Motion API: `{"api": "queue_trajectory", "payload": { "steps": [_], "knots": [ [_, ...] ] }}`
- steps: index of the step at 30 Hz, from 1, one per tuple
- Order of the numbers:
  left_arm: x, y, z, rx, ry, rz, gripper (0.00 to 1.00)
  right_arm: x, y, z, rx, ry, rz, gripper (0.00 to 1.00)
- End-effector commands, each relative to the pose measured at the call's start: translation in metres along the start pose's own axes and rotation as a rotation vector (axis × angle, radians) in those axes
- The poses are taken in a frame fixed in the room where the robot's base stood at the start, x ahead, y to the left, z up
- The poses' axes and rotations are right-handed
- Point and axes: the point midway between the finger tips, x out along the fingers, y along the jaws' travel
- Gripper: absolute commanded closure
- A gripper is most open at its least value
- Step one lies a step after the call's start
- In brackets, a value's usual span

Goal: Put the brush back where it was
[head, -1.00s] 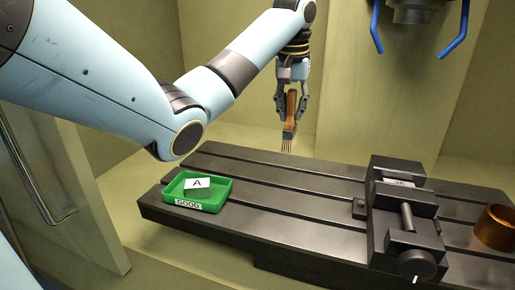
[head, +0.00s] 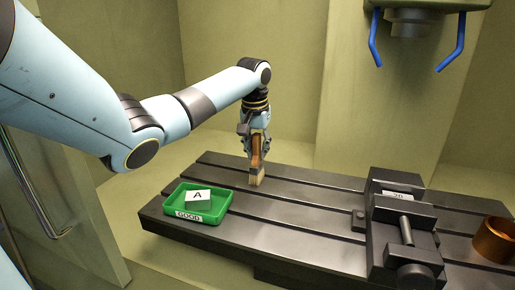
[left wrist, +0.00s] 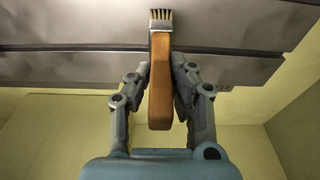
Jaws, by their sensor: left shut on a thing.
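The brush has a brown wooden handle (head: 256,152) and pale bristles (head: 256,180). My left gripper (head: 257,150) is shut on its handle and holds it upright, bristles down, at the back left of the slotted grey table (head: 300,205). The bristle tips are at or just above the table top; I cannot tell if they touch. In the left wrist view the brush (left wrist: 160,85) sits between both fingers, with its metal ferrule and bristles beyond them. My right gripper is not in view.
A green tray (head: 215,215) marked GOOD, holding a block with a card A (head: 198,195), stands left of the brush. A dark vise (head: 400,235) and a copper-coloured ring (head: 494,240) are at the right. Blue hoses (head: 375,40) hang above. The middle of the table is clear.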

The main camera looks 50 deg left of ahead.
Motion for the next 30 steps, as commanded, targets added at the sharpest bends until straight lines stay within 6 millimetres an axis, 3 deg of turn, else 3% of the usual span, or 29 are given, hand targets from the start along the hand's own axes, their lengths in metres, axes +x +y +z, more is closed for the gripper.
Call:
{"api": "queue_trajectory", "payload": {
  "steps": [6, 7, 12, 22, 26, 30],
  "knots": [
    [0.002, 0.000, 0.000, 0.000, 0.000, 0.000, 1.00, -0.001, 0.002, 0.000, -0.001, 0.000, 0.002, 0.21],
    [0.002, 0.000, 0.000, 0.000, 0.000, 0.000, 0.79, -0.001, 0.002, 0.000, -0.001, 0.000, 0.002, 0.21],
    [0.002, 0.000, 0.000, 0.000, 0.000, 0.000, 0.59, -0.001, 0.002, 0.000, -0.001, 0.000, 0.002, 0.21],
    [-0.004, -0.001, -0.001, 0.000, 0.001, -0.001, 0.59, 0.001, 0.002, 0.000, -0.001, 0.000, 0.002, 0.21],
    [-0.024, -0.001, -0.001, 0.001, 0.005, -0.001, 0.59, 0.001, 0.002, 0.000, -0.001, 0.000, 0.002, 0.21],
    [-0.056, 0.000, -0.002, 0.001, 0.005, -0.001, 0.59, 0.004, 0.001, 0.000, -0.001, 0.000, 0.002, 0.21]
  ]
}}
